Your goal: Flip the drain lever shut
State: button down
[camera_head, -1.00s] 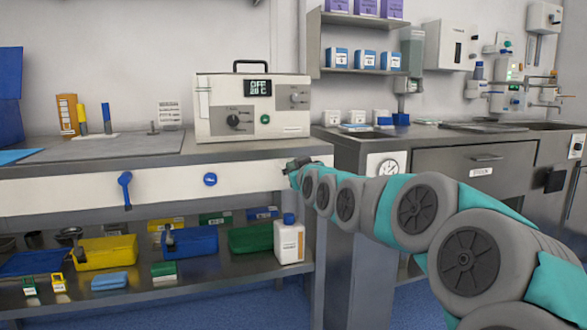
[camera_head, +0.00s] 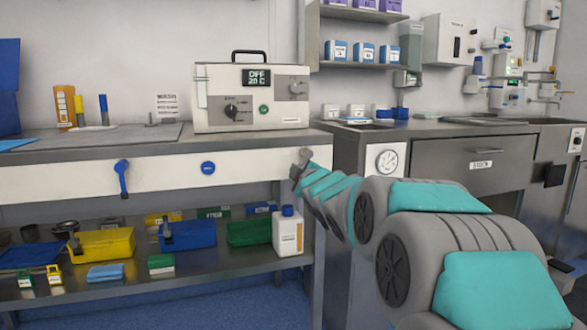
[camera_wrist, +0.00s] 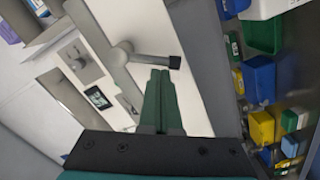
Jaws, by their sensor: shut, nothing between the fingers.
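In the wrist view a grey lever with a black tip (camera_wrist: 150,60) sits on a white panel. Its round pivot is at the picture's left end of the lever and its arm points right, toward the lower shelf side. I take it as the drain lever. My gripper (camera_wrist: 159,74) is shut and empty. Its green fingertips are right beside the lever arm, close to the black tip; I cannot tell whether they touch. In the head view my arm ends at the right part of the white under-bench panel (camera_head: 165,178), and the lever is not clearly visible there.
A blue lever (camera_head: 123,178) and a blue round knob (camera_head: 208,168) are on the same panel, further left. A white heating unit (camera_head: 215,105) reading OFF, 20 C stands on the bench above. The lower shelf holds coloured bins (camera_head: 105,245) and a white bottle (camera_head: 288,234).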

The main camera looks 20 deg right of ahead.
jog(key=shift+d+f+n+b, duration=0.3)
jog(key=shift+d+n, duration=0.1)
jog(key=shift+n, duration=0.65)
jog(key=shift+d+f+n+b, duration=0.15)
jog(key=shift+d+f+n, duration=0.25)
jog(key=shift+n, duration=0.7)
jog(key=shift+d+f+n+b, duration=0.25)
jog(key=shift+d+n, duration=0.2)
jog(key=shift+n, duration=0.6)
jog(key=shift+a, duration=0.1)
jog(key=s+a, duration=0.4)
jog(key=s, duration=0.6)
jog(key=shift+s, duration=0.4)
